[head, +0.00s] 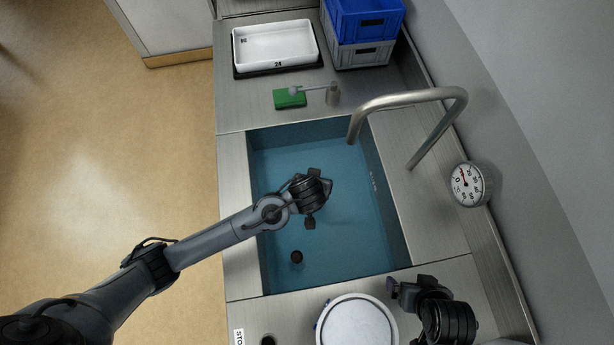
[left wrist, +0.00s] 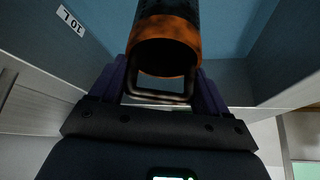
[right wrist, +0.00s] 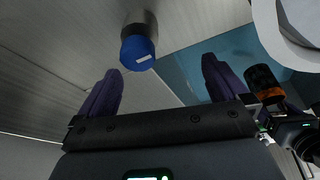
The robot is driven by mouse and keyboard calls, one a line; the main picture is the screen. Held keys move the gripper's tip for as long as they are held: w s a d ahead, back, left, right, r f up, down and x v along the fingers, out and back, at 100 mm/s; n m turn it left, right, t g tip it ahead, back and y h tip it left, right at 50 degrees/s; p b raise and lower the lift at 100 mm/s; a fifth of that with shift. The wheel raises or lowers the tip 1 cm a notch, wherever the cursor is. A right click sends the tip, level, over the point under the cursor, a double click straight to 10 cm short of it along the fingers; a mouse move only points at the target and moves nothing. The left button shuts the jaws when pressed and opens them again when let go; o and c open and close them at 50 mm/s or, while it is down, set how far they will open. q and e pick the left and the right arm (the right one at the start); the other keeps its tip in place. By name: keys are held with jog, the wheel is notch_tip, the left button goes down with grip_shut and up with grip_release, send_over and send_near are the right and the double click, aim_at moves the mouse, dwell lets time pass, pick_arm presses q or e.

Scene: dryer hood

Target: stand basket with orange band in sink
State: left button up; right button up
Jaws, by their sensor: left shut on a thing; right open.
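The basket with the orange band (left wrist: 166,32) is a dark cylinder with a wire handle (left wrist: 158,97) in the left wrist view. My left gripper (left wrist: 160,88) is shut on that handle. In the head view my left gripper (head: 312,196) is over the sink (head: 340,245), and the basket is mostly hidden there. The right wrist view shows the basket (right wrist: 264,82) against the blue basin. Whether it touches the sink floor I cannot tell. My right gripper (head: 410,288) is open beside the sink's near right corner; its fingers (right wrist: 162,90) hold nothing.
A curved faucet (head: 410,97) reaches over the sink's far right side. A round white-topped device (head: 357,325) stands near my right gripper. A blue-ended cylinder (right wrist: 138,48) lies ahead of that gripper. A dial timer (head: 467,184), white tray (head: 275,42) and crates (head: 362,20) stand around.

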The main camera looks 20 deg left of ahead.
jog(key=shift+r, duration=0.15)
pick_arm(q)
jog(key=w+a+f, duration=0.6)
jog(key=a+f, duration=0.2)
jog(key=f, duration=0.2)
jog(key=shift+w+f, duration=0.2)
jog(key=shift+w, duration=0.2)
pick_arm(e)
jog(key=shift+d+f, duration=0.15)
jog(key=shift+f, duration=0.15)
pick_arm(q)
jog(key=shift+f+b, duration=0.1)
jog(key=shift+b, duration=0.2)
jog(key=shift+f, duration=0.15)
pick_arm(e)
jog(key=shift+f, duration=0.1)
pick_arm(q)
jog(key=o, duration=1)
